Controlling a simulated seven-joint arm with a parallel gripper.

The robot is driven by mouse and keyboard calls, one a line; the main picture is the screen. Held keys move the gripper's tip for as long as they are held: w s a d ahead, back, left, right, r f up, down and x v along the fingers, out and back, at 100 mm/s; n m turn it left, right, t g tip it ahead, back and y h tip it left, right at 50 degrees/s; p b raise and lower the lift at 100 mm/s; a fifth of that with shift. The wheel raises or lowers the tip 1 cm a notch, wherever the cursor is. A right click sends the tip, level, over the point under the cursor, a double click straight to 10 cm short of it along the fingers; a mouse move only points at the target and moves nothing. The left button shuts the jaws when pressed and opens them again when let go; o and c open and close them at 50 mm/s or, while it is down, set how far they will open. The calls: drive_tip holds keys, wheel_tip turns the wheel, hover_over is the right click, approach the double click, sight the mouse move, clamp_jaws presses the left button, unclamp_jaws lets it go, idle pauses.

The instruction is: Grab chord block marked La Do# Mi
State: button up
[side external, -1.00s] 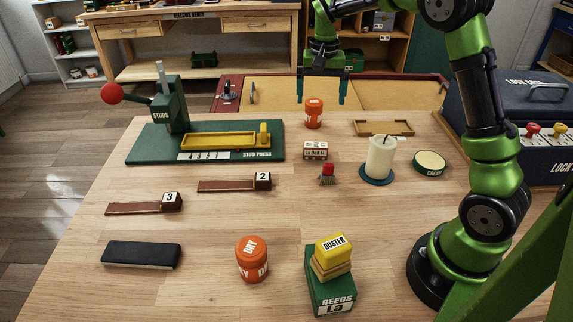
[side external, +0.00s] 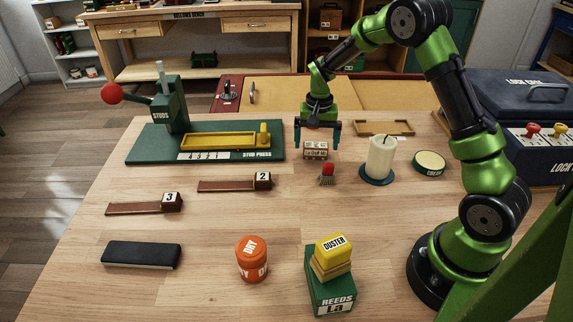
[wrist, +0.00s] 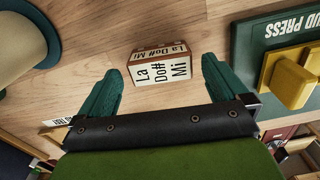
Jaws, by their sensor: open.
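The chord block (side external: 316,151) is a small brown block with white labels, standing on the wooden table right of the stud press. In the wrist view the chord block (wrist: 163,71) shows "La Do# Mi" on two faces. My gripper (side external: 318,146) is above and around the block in the side view, one green finger on each side. In the wrist view my gripper (wrist: 160,75) is open, its fingertips at either side of the block with gaps showing. I cannot tell whether the fingertips reach table height.
The green stud press (side external: 205,140) stands to the left. A red-topped brush (side external: 327,174) lies just in front of the block. A candle (side external: 381,158) on a dark dish and a wooden tray (side external: 384,128) are to the right.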

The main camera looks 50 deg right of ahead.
drive_tip(key=shift+f, duration=1.25)
drive_tip(key=c, duration=1)
